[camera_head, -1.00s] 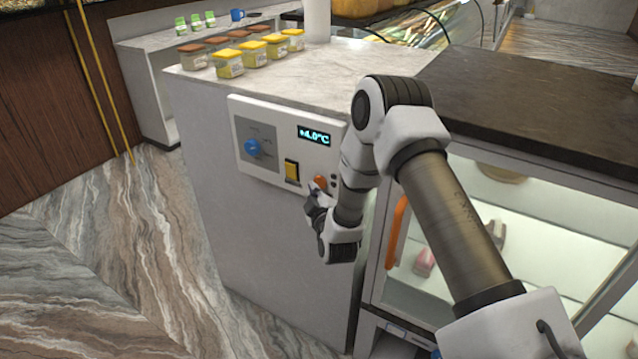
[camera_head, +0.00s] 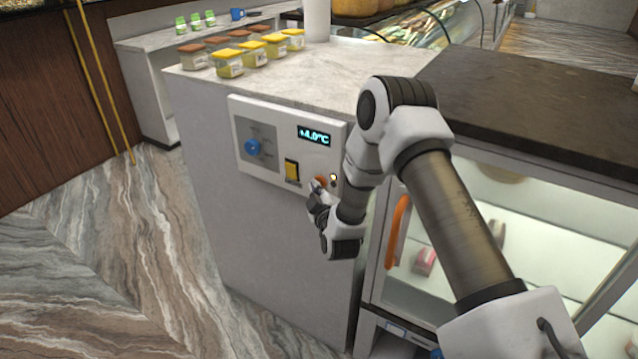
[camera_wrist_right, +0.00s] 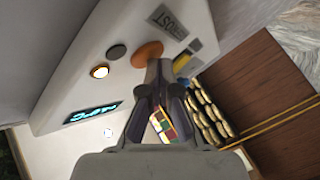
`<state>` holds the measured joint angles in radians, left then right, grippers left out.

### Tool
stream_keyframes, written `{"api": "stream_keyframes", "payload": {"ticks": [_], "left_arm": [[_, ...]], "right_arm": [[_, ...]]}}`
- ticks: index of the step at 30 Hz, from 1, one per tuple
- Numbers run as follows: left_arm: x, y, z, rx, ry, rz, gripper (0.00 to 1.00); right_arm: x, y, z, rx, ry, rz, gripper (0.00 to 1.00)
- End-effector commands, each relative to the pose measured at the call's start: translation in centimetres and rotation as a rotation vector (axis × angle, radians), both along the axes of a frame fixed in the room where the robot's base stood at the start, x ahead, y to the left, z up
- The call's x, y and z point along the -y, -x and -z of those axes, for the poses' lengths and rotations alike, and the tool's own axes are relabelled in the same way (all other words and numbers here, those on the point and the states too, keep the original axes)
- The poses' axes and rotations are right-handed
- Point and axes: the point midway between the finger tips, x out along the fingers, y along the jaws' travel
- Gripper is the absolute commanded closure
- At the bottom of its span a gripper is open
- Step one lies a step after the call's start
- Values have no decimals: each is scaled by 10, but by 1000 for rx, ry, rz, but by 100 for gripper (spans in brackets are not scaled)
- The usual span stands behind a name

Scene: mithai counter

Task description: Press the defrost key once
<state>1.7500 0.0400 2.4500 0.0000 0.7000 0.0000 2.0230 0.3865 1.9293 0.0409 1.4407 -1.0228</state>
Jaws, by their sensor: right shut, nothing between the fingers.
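The orange round defrost key (camera_head: 322,181) is at the lower right of the white control panel (camera_head: 270,178). It also shows in the right wrist view (camera_wrist_right: 147,52), beside a label ending in "OST". My right gripper (camera_head: 315,187) is shut and empty, its fingertips (camera_wrist_right: 160,65) at the lower edge of the key and partly covering it. I cannot tell whether they touch it or whether it is pushed in. A small lamp (camera_wrist_right: 99,71) next to the key is lit; beside it is a dark round spot (camera_wrist_right: 117,52). My left gripper is not in view.
The panel also carries a blue knob (camera_head: 253,148), a yellow switch (camera_head: 292,171) and a lit temperature display (camera_head: 314,135). Several lidded jars (camera_head: 229,64) stand on the counter above. A glass cabinet with an orange handle (camera_head: 397,232) is right of the gripper.

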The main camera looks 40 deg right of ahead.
Motion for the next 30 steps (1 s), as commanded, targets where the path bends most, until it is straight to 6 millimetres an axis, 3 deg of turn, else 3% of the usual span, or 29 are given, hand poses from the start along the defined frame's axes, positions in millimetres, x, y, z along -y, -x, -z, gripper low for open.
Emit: {"api": "stream_keyframes", "payload": {"ticks": [14, 30], "left_arm": [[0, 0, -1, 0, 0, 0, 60], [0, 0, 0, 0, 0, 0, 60]], "right_arm": [[2, -1, 0, 1, 0, 1, 100], [-13, 6, 0, 0, 0, 1, 100]]}}
